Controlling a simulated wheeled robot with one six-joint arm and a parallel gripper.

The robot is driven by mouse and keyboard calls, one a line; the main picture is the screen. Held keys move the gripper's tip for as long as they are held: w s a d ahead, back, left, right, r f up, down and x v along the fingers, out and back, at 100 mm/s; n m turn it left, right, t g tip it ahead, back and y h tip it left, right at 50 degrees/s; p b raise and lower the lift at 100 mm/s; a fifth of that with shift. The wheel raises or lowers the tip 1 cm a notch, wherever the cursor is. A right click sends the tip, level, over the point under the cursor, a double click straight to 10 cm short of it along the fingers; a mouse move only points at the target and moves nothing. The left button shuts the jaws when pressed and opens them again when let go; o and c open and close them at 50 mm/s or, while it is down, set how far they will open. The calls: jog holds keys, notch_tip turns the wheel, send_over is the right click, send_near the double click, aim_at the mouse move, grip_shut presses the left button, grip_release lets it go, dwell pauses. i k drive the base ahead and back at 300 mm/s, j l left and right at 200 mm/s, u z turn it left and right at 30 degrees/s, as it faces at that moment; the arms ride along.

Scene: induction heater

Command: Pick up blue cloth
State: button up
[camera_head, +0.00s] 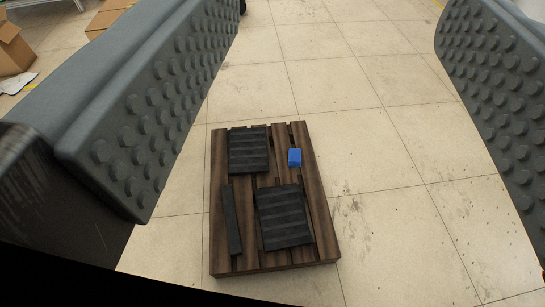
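A small blue folded cloth (294,157) lies on the upper right part of a brown wooden pallet (318,215) on the floor. It sits beside a dark ribbed pad. My gripper (340,60) is open, with one grey studded finger at the left and one at the right of the view. The fingers are wide apart with nothing between them. The pallet and cloth show well below and beyond the gripper, and nothing hides the cloth.
The pallet also bears a black ribbed pad (248,151), a second one (284,217) and a narrow black strip (231,220). Cardboard boxes (12,50) stand at the upper left. The tiled floor (400,230) right of the pallet is clear.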

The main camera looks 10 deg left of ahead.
aim_at(294, 154)
jog(key=l+u, duration=0.15)
jog(key=l, duration=1.6)
jog(key=i+l+u, duration=0.1)
jog(key=i+l, duration=0.2)
jog(key=i+l+u, duration=0.1)
jog(key=i+l, duration=0.15)
jog(key=l, duration=0.25)
jog(key=i+l+u, duration=0.1)
jog(key=i+l, duration=0.15)
jog(key=l, duration=0.15)
jog(key=i+l, duration=0.25)
jog(key=l, duration=0.2)
jog(key=i+l+u, duration=0.2)
jog(key=i, duration=0.85)
jog(key=j, duration=0.1)
